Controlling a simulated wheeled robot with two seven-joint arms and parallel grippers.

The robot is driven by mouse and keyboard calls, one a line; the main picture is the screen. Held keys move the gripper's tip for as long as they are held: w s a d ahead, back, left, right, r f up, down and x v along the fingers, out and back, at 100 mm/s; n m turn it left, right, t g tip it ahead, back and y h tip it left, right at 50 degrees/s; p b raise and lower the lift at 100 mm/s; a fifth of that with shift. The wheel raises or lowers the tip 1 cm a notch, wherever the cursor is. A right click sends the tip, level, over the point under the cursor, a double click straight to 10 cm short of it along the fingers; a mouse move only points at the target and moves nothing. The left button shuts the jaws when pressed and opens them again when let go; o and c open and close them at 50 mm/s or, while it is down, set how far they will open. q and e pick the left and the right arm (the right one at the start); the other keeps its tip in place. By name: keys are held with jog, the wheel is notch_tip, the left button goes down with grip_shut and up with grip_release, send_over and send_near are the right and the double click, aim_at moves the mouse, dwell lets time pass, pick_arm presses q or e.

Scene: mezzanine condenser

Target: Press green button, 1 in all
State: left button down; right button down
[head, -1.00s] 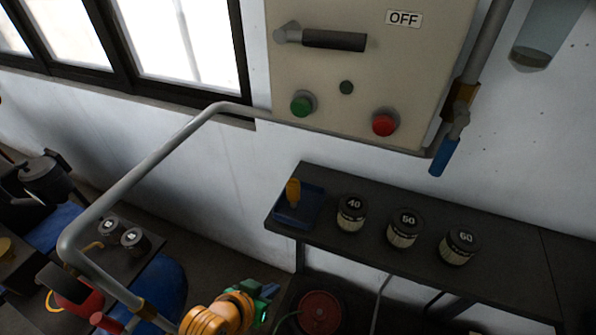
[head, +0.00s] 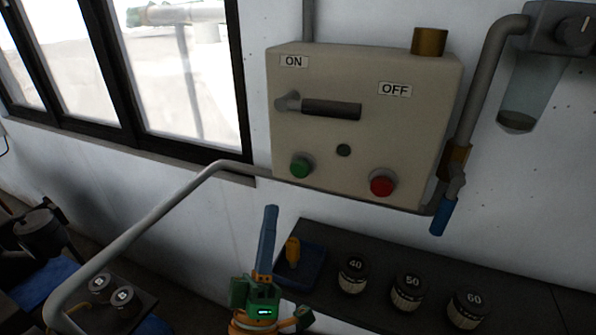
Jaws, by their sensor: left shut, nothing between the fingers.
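The green button (head: 301,167) is round and sits at the lower left of the beige control box (head: 420,130) on the wall. My left gripper (head: 270,212) is shut and empty, its blue fingers pointing up below the green button and apart from it. Its tips are in front of the white wall, just left of the dark shelf. My right gripper is not in view.
A grey pipe (head: 150,227) runs below the box and to the left. The shelf (head: 420,262) holds a blue tray (head: 312,280) and jars 40 (head: 352,275), 50 (head: 407,292) and 60 (head: 468,308). A blue-handled valve (head: 443,216) hangs right.

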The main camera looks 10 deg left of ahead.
aim_at(300, 169)
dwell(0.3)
pick_arm(q)
jog(key=w+d+b, duration=0.1)
jog(key=w+b, duration=0.2)
jog(key=w, duration=0.5)
jog(key=shift+w+d, duration=0.3)
jog(key=shift+b, duration=0.3)
dwell(1.5)
jog(key=shift+w, duration=0.4)
